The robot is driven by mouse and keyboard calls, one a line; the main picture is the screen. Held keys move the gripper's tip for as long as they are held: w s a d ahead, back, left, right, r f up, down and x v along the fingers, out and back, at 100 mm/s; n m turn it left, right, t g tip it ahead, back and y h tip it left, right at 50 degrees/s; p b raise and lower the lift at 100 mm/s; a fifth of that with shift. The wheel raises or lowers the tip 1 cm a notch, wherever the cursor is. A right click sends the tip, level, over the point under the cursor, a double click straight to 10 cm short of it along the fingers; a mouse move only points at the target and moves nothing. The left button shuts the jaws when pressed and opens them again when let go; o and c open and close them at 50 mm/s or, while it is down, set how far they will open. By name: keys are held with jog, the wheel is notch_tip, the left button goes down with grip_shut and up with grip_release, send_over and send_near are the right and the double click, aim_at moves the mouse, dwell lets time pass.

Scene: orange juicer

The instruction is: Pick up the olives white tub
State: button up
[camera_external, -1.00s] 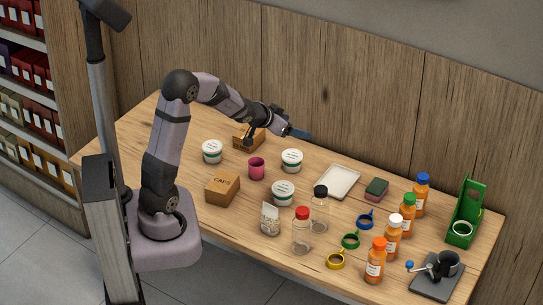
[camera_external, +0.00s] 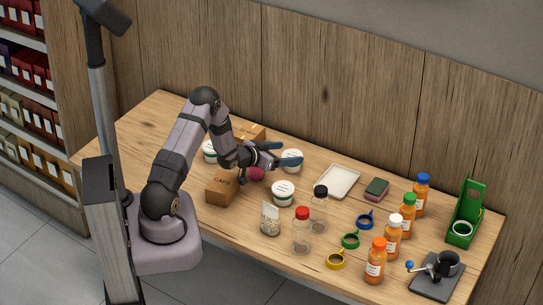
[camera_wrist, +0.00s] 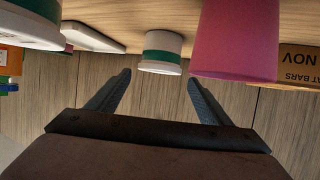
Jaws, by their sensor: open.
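Several white tubs with a green band stand on the table; their labels are too small to read, so I cannot tell which is olives. One tub (camera_external: 293,157) is at the fingertips of my gripper (camera_external: 284,155), partly hidden by a finger. In the wrist view a tub (camera_wrist: 162,48) appears ahead, between the two fingers of my gripper (camera_wrist: 157,78), with nothing held. A second tub (camera_external: 283,193) stands nearer the front, and a third tub (camera_external: 209,151) is partly behind my arm. My gripper is open, low over the table.
A pink cup (camera_external: 256,174) is close beside my gripper, large at right in the wrist view (camera_wrist: 235,40). Cardboard boxes (camera_external: 221,189) (camera_external: 249,132) stand nearby. Clear jars (camera_external: 318,215), a white tray (camera_external: 338,181) and orange bottles (camera_external: 376,262) stand to the right.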

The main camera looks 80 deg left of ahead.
aim_at(300, 155)
jog(key=shift+f, duration=0.65)
jog(key=shift+p+x, duration=1.05)
jog(key=shift+x, duration=2.65)
jog(key=shift+d+f, duration=0.1)
jog(key=c, duration=1)
jog(key=shift+c, duration=0.3)
jog(key=shift+r+b, duration=0.85)
jog(key=shift+r, duration=4.25)
